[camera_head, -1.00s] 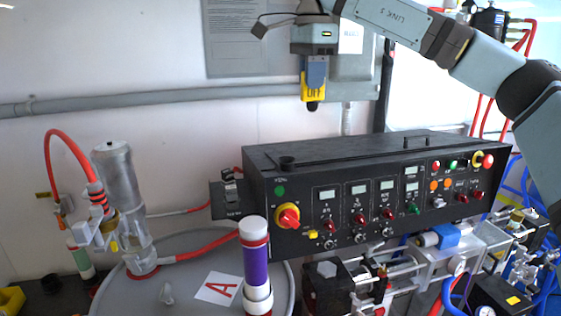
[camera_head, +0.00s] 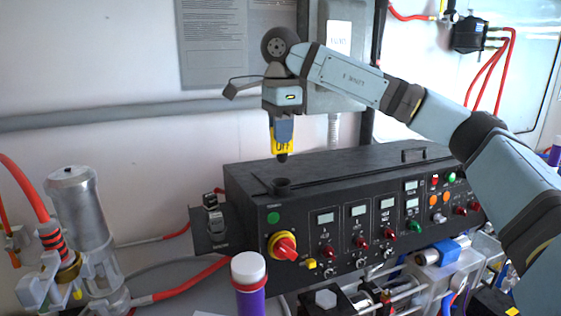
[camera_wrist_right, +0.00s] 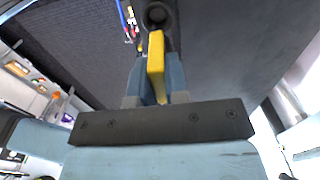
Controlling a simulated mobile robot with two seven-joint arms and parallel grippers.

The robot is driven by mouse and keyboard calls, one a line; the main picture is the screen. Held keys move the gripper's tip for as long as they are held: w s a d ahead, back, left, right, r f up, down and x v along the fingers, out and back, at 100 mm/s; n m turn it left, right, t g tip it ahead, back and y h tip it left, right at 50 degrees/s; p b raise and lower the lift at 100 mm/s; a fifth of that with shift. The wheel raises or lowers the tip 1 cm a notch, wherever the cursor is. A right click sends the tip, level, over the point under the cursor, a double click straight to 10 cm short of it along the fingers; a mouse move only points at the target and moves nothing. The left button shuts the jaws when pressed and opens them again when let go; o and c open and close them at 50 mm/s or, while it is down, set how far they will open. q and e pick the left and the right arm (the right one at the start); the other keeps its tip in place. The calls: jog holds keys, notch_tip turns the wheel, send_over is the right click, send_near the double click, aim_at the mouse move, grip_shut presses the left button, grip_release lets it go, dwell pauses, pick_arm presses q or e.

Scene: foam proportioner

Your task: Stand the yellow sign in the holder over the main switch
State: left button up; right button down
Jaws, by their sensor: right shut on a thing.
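My right gripper (camera_head: 284,130) is shut on the yellow sign (camera_head: 279,148), which hangs upright below the fingers with a dark stub at its lower end. The sign (camera_wrist_right: 156,66) also shows edge-on between the fingers of the right gripper (camera_wrist_right: 157,75) in the right wrist view. The holder (camera_head: 282,186) is a small dark round cup on top of the black panel box, above the main switch (camera_head: 283,246), a red knob on a yellow disc. The sign's lower end is just above the holder, apart from it in the head view. In the wrist view the holder (camera_wrist_right: 157,14) lies beyond the sign. My left gripper is not in view.
The black panel box (camera_head: 340,165) has a handle on its top. A white-capped purple cylinder (camera_head: 249,285) stands in front. A metal cylinder with a red hose (camera_head: 78,205) stands at left. A grey pipe (camera_head: 120,115) runs along the wall behind.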

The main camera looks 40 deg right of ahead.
aim_at(281, 153)
jog(key=shift+s+f, duration=0.35)
jog(key=shift+f, duration=0.35)
notch_tip(281, 153, down, 5)
jog(key=shift+w+r+p, duration=0.15)
jog(key=shift+r+p, duration=0.05)
jog(key=shift+p, duration=0.2)
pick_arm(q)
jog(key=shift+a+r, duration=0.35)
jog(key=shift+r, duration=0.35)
pick_arm(e)
jog(key=shift+a, duration=0.1)
jog(key=c, duration=1.1)
grip_release()
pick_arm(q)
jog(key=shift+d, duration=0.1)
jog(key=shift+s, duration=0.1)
